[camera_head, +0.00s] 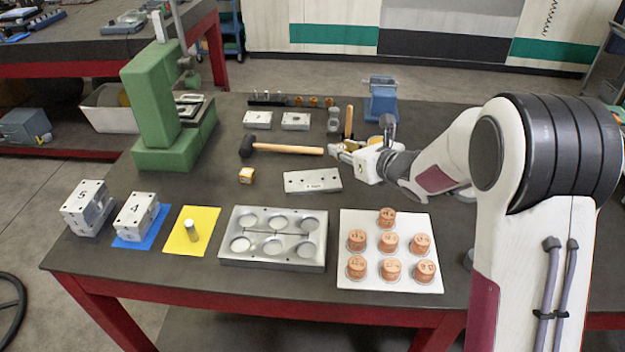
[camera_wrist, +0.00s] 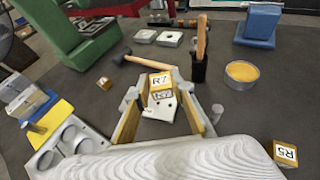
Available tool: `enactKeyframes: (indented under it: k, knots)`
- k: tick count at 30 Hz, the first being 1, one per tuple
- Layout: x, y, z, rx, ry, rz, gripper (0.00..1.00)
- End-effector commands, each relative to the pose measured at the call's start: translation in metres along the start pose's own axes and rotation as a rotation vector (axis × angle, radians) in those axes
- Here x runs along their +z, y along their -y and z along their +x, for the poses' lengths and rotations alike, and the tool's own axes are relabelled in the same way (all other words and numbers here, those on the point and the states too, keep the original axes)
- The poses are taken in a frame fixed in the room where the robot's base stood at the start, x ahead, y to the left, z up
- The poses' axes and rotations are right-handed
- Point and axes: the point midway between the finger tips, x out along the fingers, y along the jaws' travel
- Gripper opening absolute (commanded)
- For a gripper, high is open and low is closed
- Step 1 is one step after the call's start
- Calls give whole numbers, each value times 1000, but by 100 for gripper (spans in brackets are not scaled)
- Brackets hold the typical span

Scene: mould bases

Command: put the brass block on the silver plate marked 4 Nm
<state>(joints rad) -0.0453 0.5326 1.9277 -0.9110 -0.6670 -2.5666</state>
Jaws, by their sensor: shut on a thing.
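My gripper (camera_head: 340,150) is shut on a brass block (camera_wrist: 160,84) with white R7 labels, seen between the fingertips in the wrist view. In the head view the held block is too small and covered to make out clearly. The silver plate (camera_head: 312,181) with small dark lettering lies flat on the table, in front of and left of my gripper. Another brass block (camera_head: 246,175) stands left of the plate.
A hammer (camera_head: 285,149) lies behind the plate. A six-hole mould (camera_head: 228,256) and a white board (camera_head: 350,220) with copper cylinders stand in front. A brass block marked R5 (camera_wrist: 286,152) is at the right in the wrist view. A green press (camera_head: 150,95) stands left.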

Motion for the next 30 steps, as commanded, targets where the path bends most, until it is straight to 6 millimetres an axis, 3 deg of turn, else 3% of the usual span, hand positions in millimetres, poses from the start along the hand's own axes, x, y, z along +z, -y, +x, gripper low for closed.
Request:
enactKeyframes:
  k: [6,12,30]
  knots:
    - [15,-27,24,98,-5,-46,0]
    - [24,-43,36,156,-13,-73,0]
    - [27,-50,41,176,-18,-80,0]
